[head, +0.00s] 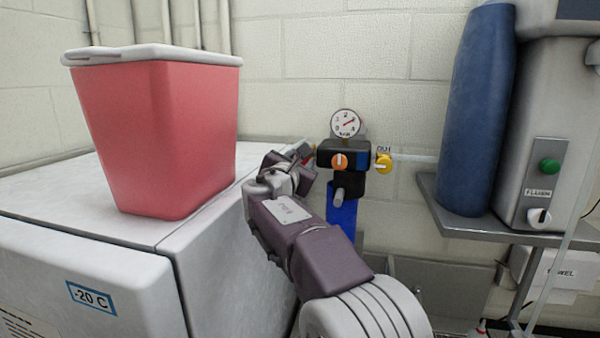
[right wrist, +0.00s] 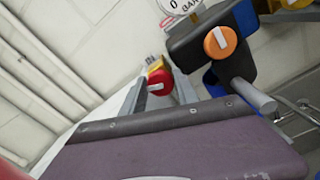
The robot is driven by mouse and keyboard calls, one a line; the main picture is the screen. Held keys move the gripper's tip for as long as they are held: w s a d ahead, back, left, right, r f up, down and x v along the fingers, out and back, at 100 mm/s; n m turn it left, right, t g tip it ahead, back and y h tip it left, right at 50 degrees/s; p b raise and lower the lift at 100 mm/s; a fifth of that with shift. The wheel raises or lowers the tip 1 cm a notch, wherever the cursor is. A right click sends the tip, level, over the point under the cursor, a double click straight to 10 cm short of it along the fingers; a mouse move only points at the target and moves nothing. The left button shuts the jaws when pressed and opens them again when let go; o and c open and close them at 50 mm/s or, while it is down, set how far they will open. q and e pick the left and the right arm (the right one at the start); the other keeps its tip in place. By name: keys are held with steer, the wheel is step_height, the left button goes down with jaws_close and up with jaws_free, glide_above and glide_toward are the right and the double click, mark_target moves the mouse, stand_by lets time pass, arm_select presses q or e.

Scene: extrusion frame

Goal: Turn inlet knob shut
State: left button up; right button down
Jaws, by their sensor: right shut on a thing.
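The inlet knob, red with a yellow part behind it (right wrist: 158,80), is on the left side of the black regulator block (head: 329,154). My right gripper (right wrist: 161,90) reaches it from the left and is shut on it, with one finger on each side in the right wrist view. In the head view my right gripper (head: 306,153) hides most of the inlet knob. The block also shows in the right wrist view (right wrist: 205,42). My left gripper is not in view.
An orange knob (head: 339,161) is on the block's front, below a round gauge (head: 345,123). A yellow outlet knob (head: 384,164) is at its right. A red bin (head: 155,135) stands on the white freezer (head: 90,250). A blue cylinder (head: 478,110) stands on a grey shelf (head: 470,225).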

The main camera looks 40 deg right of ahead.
steer(key=shift+d+f+m+b, duration=0.1)
steer(key=shift+f+m+b, duration=0.05)
steer(key=shift+m+b, duration=2.6)
steer(key=shift+f+m+b, duration=0.15)
steer(key=shift+m+b, duration=1.5)
steer(key=shift+m, duration=2.1)
steer(key=c, duration=1)
jaws_free()
steer(key=shift+o, duration=0.2)
